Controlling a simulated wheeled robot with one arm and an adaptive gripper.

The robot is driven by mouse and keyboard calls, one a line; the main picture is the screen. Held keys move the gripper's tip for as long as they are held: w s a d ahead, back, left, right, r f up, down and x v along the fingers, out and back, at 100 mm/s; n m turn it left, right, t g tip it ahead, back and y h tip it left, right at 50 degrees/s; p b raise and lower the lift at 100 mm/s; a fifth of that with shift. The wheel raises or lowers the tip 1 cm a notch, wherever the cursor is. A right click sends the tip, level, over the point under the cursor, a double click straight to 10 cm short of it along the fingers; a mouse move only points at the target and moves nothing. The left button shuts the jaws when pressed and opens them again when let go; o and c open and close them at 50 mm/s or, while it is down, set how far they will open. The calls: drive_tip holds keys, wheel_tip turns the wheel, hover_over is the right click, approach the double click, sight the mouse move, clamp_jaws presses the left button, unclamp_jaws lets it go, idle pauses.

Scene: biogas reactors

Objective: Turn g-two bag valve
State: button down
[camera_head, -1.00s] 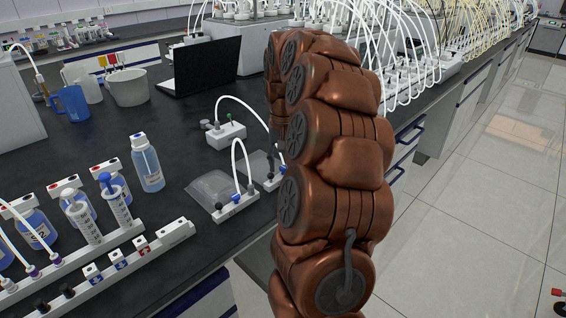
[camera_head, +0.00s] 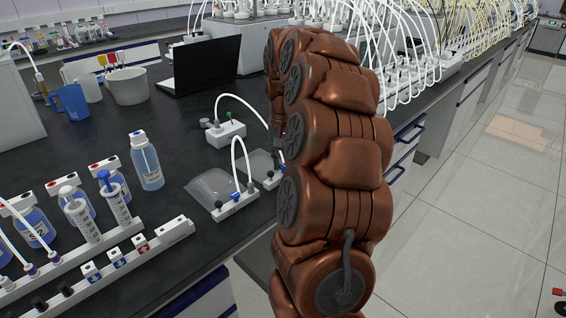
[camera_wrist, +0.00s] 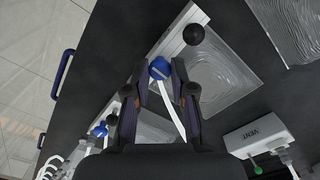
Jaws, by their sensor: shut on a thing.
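In the wrist view, the blue knob of the g-two bag valve (camera_wrist: 159,69) sits between the fingertips of my gripper (camera_wrist: 160,78), which is shut on it. A pale mark shows on the knob. A white tube runs from it towards my wrist. The valve's white strip (camera_wrist: 176,38) also carries a black knob (camera_wrist: 193,34), and a clear gas bag (camera_wrist: 220,74) lies beside it. In the head view, the second bag (camera_head: 261,162) shows just left of my copper arm, which hides most of the gripper and the grip.
The front bag (camera_head: 211,187) and its strip (camera_head: 238,209) lie close by. Another blue knob (camera_wrist: 99,130) and black knob (camera_wrist: 130,91) stand left of my fingers. A white VENT box (camera_wrist: 262,136) is right of them. Syringes and bottles (camera_head: 147,162) stand at left.

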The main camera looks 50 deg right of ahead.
drive_tip(key=m+b, duration=0.2)
drive_tip(key=m, duration=0.1)
drive_tip(key=shift+f, duration=0.2)
drive_tip(key=m+b, duration=0.2)
drive_tip(key=m, duration=0.3)
drive_tip(key=shift+r+m, duration=0.15)
drive_tip(key=shift+m, duration=0.25)
drive_tip(key=m, duration=0.4)
drive_tip(key=shift+m, duration=2)
drive_tip(key=c, duration=1)
unclamp_jaws()
drive_tip(key=shift+r, duration=0.2)
